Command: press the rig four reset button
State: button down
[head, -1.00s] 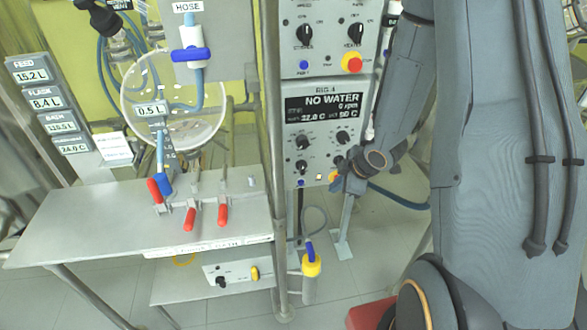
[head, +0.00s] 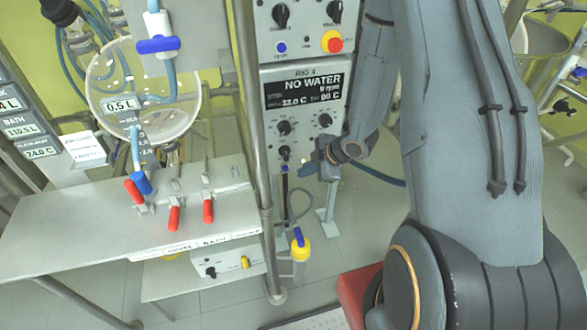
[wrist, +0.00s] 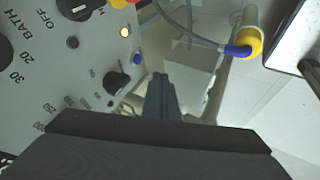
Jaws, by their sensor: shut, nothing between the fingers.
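The rig four panel (head: 274,140) shows NO WATER on its dark display (head: 302,91) in the head view. Its small blue button (head: 285,169) sits low on the panel, below a black knob (head: 285,152). My gripper (head: 308,168) is at the panel's lower right, to the right of the blue button. In the wrist view my shut, empty fingers (wrist: 160,80) point near the panel's edge, apart from the button. The button's label is unreadable.
An upper panel (head: 304,15) has its own blue button (head: 281,47) and a red stop button (head: 333,41). A metal post (head: 254,130) stands left of the panels. A bench (head: 100,215) with red-handled valves is at left.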

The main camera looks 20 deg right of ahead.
aim_at(290, 169)
jog(key=shift+w+a+f+p, duration=0.45)
jog(key=shift+w+f, duration=0.5)
jog(key=shift+w, duration=0.3)
jog(key=shift+w+a+f+p, duration=0.4)
jog(key=shift+w+f, duration=0.6)
jog(key=shift+w, duration=0.2)
jog(key=shift+w+a+f+p, duration=0.45)
jog(key=shift+w+f, duration=0.5)
jog(key=shift+w, duration=0.3)
